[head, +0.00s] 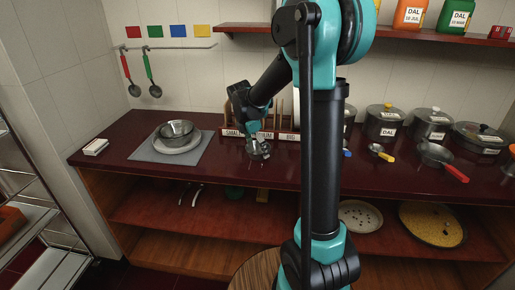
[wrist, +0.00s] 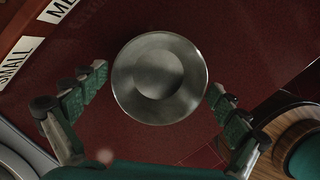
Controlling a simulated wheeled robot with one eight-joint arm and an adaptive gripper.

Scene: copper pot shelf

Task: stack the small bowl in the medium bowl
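A round shiny metal bowl (wrist: 160,78), which looks like the small bowl, is on the dark red counter in the wrist view. My gripper's (wrist: 157,100) green-padded fingers are spread, one on each side of it, with a narrow gap at the left; contact at the right is hard to tell. In the head view my gripper (head: 258,152) is low over the counter's middle and mostly covers this bowl. Another metal bowl (head: 176,129), apparently the medium one, sits tilted on a wider pale metal dish or bowl (head: 178,147) on the grey mat at the left.
A rack with SMALL and BIG labels (head: 236,133) stands just behind my gripper. Lidded pots (head: 383,122) and a red-handled pan (head: 437,156) are at the right. A white block (head: 96,146) lies left of the grey mat (head: 150,154). The counter between mat and gripper is clear.

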